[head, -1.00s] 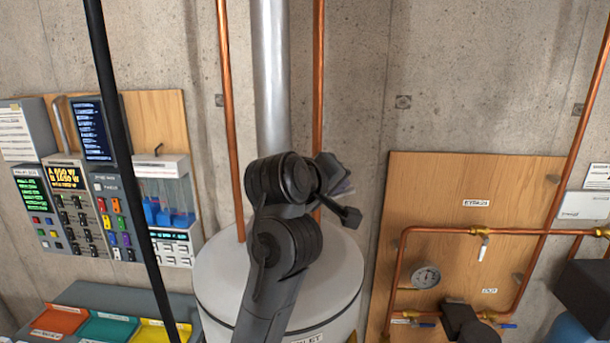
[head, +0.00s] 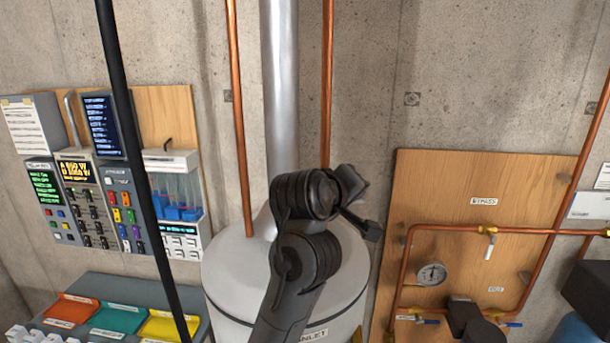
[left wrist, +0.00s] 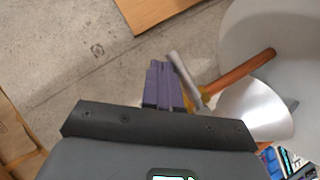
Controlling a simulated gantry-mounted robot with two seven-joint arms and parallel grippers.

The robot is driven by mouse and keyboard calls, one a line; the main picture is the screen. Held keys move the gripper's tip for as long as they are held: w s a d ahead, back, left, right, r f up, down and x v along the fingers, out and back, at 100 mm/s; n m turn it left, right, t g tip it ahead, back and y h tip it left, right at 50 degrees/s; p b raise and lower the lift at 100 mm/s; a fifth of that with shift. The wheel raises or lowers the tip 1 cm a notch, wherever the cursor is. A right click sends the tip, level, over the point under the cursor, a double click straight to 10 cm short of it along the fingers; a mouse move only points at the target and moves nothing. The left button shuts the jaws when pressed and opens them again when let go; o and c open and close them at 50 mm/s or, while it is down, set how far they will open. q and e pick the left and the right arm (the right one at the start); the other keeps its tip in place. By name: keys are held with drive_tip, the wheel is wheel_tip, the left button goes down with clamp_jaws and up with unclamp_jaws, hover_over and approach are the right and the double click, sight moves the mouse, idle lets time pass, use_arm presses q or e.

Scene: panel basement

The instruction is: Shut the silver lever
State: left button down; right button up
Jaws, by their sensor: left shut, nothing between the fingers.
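In the left wrist view, a silver lever (left wrist: 186,73) sits on a brass valve (left wrist: 207,97) on a copper pipe (left wrist: 240,70) at the white tank. My left gripper's purple-grey fingers (left wrist: 159,70) are shut and empty, just left of the lever. I cannot tell whether they touch it. In the head view my left gripper (head: 352,183) is in front of the tank's right copper pipe, above the tank top (head: 225,262); its arm hides this lever and its fingertips are unclear.
A wooden panel (head: 445,190) at right carries copper pipes, a gauge (head: 432,273) and another pale-handled valve (head: 489,248). A silver flue (head: 281,90) rises behind my arm. Control boxes (head: 85,200) and coloured trays (head: 118,318) are at left.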

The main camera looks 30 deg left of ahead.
idle(0.3)
use_arm(q)
drive_tip(key=s+d+r, duration=0.3)
drive_tip(key=s+r, duration=0.5)
drive_tip(key=r, duration=0.1)
drive_tip(key=shift+s+d+r, duration=0.15)
drive_tip(key=shift+d+r, duration=0.05)
drive_tip(key=shift+d, duration=0.2)
drive_tip(key=shift+f, duration=0.1)
